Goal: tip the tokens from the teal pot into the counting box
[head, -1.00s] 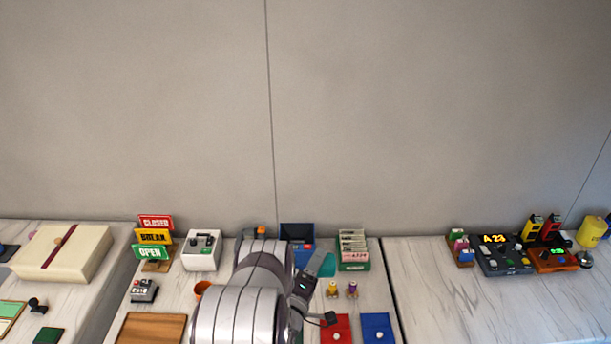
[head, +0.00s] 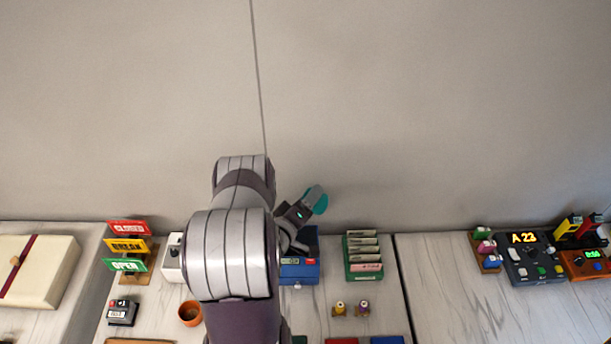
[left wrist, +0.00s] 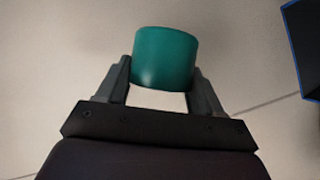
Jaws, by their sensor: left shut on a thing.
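The teal pot (head: 320,202) is held up in my left gripper (head: 312,196), above the blue box at the back of the counter. In the left wrist view the pot (left wrist: 165,58) sits between the two fingers of my left gripper (left wrist: 163,80), which are shut on its sides. The pot's inside and any tokens in it are hidden. The blue counting box (head: 299,270) stands below the pot, partly covered by my arm. The box's dark blue edge (left wrist: 306,45) appears at the right of the left wrist view. My right gripper is not in view.
A green card rack (head: 363,258) stands right of the blue box. Two small figures (head: 350,309) stand in front. An orange-brown pot (head: 190,313) and sign stand (head: 128,246) are at left. A grey wall is behind.

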